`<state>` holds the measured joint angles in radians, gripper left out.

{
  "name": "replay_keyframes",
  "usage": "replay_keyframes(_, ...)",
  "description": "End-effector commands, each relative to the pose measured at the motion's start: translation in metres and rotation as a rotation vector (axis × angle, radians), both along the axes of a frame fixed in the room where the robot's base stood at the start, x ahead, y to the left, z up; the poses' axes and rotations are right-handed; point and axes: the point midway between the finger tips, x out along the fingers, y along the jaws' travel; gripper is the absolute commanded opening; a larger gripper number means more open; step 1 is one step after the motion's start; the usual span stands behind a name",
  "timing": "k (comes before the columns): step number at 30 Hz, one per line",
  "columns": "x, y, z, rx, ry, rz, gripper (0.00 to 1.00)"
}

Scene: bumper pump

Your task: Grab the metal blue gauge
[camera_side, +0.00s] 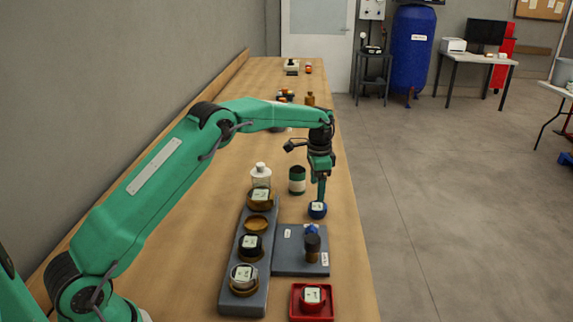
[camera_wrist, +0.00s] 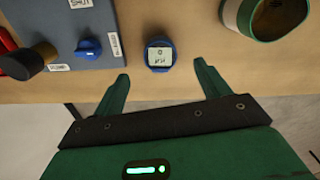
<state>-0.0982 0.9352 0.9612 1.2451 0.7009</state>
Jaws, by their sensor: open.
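The blue gauge (camera_side: 317,210) has a pale face and sits on the wooden bench, near the bench's right edge. My gripper (camera_side: 321,194) is green and points down just above the gauge in the side view. In the wrist view my gripper (camera_wrist: 162,76) has its two fingers spread wide with nothing between them. I cannot tell from these frames how high the fingertips are above the bench.
A green cup (camera_side: 297,181) stands close behind the gauge. A grey panel (camera_side: 288,262) with a blue knob (camera_wrist: 88,48) and a dark-topped handle lies close in front. A grey rack (camera_side: 228,285) holds several gauges. A red tray (camera_side: 326,303) holds a red gauge.

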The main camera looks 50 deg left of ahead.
Motion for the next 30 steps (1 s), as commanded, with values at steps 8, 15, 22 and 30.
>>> replay_keyframes(8, 0.0, 0.0, -0.02, 0.0, 0.001, 0.0, 0.75)
replay_keyframes(15, 0.0, 0.0, -0.023, 0.0, 0.001, 0.0, 0.75)
replay_keyframes(22, -0.001, 0.0, -0.045, -0.001, 0.003, 0.0, 0.75)
replay_keyframes(30, 0.0, -0.001, -0.07, 0.0, 0.001, 0.0, 0.75)
